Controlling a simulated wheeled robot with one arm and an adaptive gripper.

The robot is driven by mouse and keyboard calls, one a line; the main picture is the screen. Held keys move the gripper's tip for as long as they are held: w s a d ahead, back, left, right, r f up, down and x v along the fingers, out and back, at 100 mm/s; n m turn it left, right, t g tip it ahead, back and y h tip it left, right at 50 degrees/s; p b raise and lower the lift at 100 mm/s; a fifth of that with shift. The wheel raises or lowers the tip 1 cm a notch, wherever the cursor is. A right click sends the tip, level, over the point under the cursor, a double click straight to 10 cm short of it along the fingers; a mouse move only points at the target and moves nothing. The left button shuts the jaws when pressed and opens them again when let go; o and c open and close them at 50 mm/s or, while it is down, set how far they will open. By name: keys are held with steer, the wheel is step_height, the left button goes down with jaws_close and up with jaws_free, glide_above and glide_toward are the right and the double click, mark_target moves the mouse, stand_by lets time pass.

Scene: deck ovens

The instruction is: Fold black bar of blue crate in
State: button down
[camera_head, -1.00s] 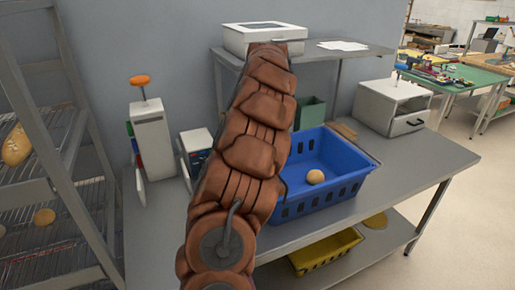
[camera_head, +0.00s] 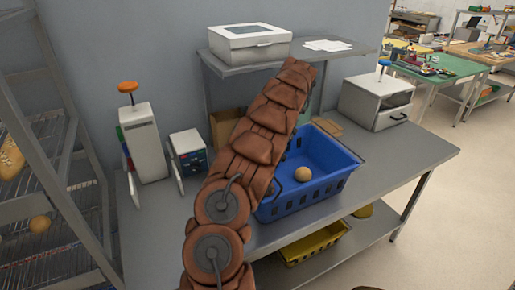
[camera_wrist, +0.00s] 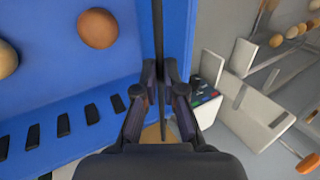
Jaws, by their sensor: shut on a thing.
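The blue crate (camera_head: 302,199) stands on the grey table, partly covered by my arm in the head view. In the wrist view its blue wall and floor (camera_wrist: 45,85) fill the left side. The black bar (camera_wrist: 158,30) runs upright through the middle of the wrist view, along the crate's side. My gripper (camera_wrist: 160,72) is shut on the black bar, one finger on each side. The head view hides my gripper and this bar behind my arm. One round bun (camera_head: 303,174) shows inside the crate; the wrist view shows two.
A white device with an orange knob (camera_head: 145,140) and a small white box with a panel (camera_head: 188,152) stand left of the crate. A white box (camera_head: 375,100) stands at the right. A shelf with a lidded box (camera_head: 250,45) is behind.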

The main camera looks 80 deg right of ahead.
steer(key=shift+s+d+f, duration=0.1)
stand_by(0.6)
steer(key=c, duration=1.3)
jaws_free()
steer(key=shift+o, duration=0.2)
